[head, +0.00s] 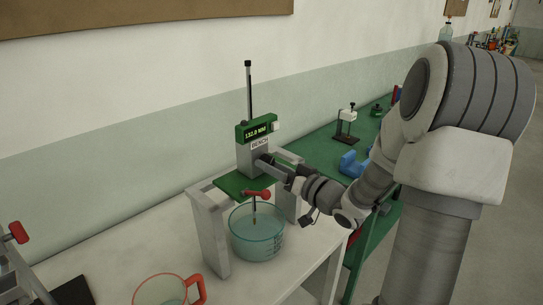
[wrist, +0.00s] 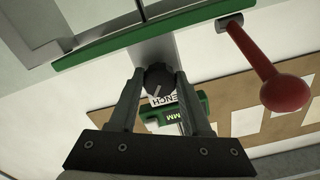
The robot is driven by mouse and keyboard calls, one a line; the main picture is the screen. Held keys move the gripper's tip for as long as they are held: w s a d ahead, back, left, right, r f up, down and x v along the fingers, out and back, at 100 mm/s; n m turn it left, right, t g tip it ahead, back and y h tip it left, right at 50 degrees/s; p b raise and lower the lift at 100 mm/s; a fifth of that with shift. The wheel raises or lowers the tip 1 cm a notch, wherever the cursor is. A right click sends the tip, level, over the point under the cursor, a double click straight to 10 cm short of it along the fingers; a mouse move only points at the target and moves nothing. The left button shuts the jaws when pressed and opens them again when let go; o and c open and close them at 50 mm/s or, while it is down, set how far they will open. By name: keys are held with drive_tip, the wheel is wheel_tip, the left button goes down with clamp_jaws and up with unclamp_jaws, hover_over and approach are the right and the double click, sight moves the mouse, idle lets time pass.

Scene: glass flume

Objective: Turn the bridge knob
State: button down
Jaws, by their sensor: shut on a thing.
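The bridge is a pale stand (head: 212,235) with a green top plate (head: 232,184). A grey block marked BENCH and a green display (head: 257,129) reading 132.0 MM stand on it, with a dark rod above. The dark round bridge knob (wrist: 157,76) has a pale line on its face and sits on the grey block in the wrist view. My gripper (head: 270,163) reaches the block from the right. In the wrist view its two fingers are shut on the knob, one on each side. The head view hides most of the knob behind my gripper.
A red-handled lever (head: 256,194) juts out just below the plate; its red knob (wrist: 281,90) is close beside my gripper. A glass beaker of bluish liquid (head: 257,243) stands under the bridge. A red-handled jug (head: 196,287) is in front. A green bench (head: 322,150) lies behind my arm.

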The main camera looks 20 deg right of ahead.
idle(0.4)
drive_tip(key=shift+c, duration=1.8)
unclamp_jaws()
drive_tip(key=shift+s, duration=0.1)
drive_tip(key=v, duration=1.7)
drive_tip(key=shift+b, duration=0.3)
drive_tip(key=shift+s+d, duration=0.1)
drive_tip(key=shift+s, duration=0.05)
